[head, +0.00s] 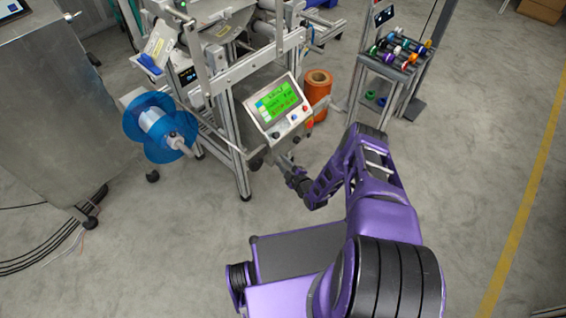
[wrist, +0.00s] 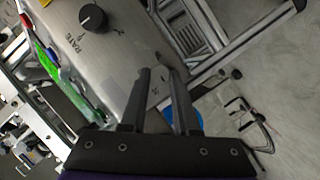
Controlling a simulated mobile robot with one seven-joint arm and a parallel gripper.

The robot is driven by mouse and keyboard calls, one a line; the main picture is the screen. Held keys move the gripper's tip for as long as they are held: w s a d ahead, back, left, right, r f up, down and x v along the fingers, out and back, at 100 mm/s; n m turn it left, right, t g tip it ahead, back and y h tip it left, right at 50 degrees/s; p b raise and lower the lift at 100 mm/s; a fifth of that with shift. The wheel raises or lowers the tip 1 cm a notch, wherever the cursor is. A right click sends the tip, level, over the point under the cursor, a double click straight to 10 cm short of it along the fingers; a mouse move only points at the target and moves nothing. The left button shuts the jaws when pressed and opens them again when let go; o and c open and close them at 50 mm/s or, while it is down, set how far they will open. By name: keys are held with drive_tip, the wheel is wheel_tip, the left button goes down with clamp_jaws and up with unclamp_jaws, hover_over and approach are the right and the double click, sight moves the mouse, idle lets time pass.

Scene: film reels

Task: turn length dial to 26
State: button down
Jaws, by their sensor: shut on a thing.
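The control panel (head: 277,106) has a lit green screen (head: 279,98) and small knobs along its lower strip. My gripper (head: 281,163) is at the panel's lower front edge. In the wrist view my gripper (wrist: 162,76) has its two fingers close together, with their tips against the grey panel face (wrist: 112,62). The length dial appears to be between the fingertips, which hide it; its label and pointer cannot be read. A black knob (wrist: 92,18) marked RATE, with a white pointer line, is on the same face, apart from the fingers.
A blue reel (head: 158,128) is on the machine's left side. An orange roll (head: 317,88) stands behind the panel. A small cart (head: 388,66) with coloured spools is at the back right. The floor to the right (head: 480,130) is clear.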

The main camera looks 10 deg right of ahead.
drive_tip(key=n, duration=0.1)
drive_tip(key=n+t, duration=0.1)
drive_tip(key=shift+s+a+f+n+t+h, duration=0.1)
drive_tip(key=shift+a+f+n+t+h, duration=0.1)
drive_tip(key=shift+n+t+h, duration=0.15)
drive_tip(key=shift+d+f+n+t, duration=0.1)
drive_tip(key=shift+n+t, duration=0.45)
drive_tip(key=shift+n, duration=1.1)
drive_tip(key=c, duration=0.7)
unclamp_jaws()
drive_tip(key=shift+o, duration=0.2)
drive_tip(key=shift+s, duration=0.1)
